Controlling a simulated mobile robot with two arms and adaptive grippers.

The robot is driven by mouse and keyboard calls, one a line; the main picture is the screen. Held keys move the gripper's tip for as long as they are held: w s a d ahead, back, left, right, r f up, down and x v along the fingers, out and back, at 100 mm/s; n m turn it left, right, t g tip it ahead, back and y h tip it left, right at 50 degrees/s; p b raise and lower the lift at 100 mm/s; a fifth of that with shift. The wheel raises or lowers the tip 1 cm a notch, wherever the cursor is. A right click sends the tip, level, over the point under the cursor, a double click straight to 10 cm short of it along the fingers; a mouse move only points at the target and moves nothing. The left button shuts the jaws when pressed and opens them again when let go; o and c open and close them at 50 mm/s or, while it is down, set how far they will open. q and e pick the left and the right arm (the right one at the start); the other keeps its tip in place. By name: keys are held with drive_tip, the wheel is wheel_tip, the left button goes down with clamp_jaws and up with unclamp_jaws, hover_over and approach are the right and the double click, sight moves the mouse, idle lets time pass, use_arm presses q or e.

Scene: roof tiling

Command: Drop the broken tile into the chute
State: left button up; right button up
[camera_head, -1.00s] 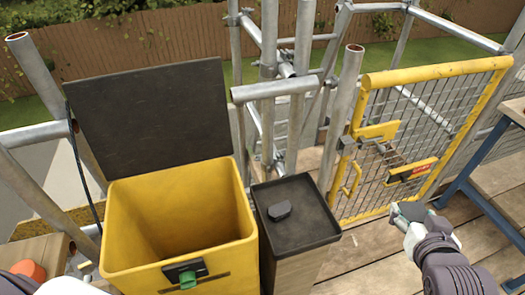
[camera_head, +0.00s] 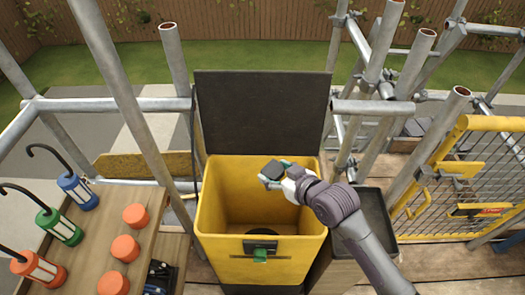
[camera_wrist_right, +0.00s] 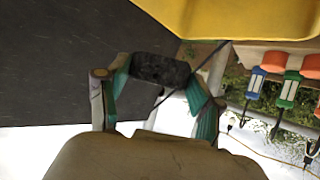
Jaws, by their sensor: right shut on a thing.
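The broken tile (camera_head: 271,169), a small dark piece, is held in the air by my right gripper (camera_head: 273,174). In the right wrist view the tile (camera_wrist_right: 160,68) sits between the green-padded fingers (camera_wrist_right: 158,88). The yellow chute box (camera_head: 212,215) is below, with its dark lid (camera_head: 262,112) raised at the back. In the head view the tile and gripper overlap the back right part of the box's opening; its exact height is hard to tell. A dark patch shows low inside the box. My left gripper is out of view.
A dark tray (camera_head: 375,207) stands right of the box, partly hidden by my right arm. A yellow mesh gate (camera_head: 465,180) and scaffold poles stand at the right. At the left, a wooden bench (camera_head: 108,222) carries orange discs (camera_head: 126,248) and several coloured lanterns.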

drive_tip(key=p, duration=0.1)
drive_tip(key=w+a+n+g+y+p, duration=0.1)
drive_tip(key=p, duration=0.1)
drive_tip(key=shift+a+f, duration=0.2)
drive_tip(key=shift+a, duration=0.05)
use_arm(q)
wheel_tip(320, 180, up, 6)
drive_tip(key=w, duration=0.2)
use_arm(e)
drive_tip(key=shift+w+f+p, duration=0.1)
drive_tip(key=shift+f+p, duration=0.15)
drive_tip(key=shift+p, duration=0.05)
use_arm(q)
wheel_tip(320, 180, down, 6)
drive_tip(key=b, duration=0.6)
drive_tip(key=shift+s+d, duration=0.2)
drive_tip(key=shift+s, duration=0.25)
use_arm(e)
wheel_tip(320, 180, down, 6)
drive_tip(key=shift+a, duration=0.1)
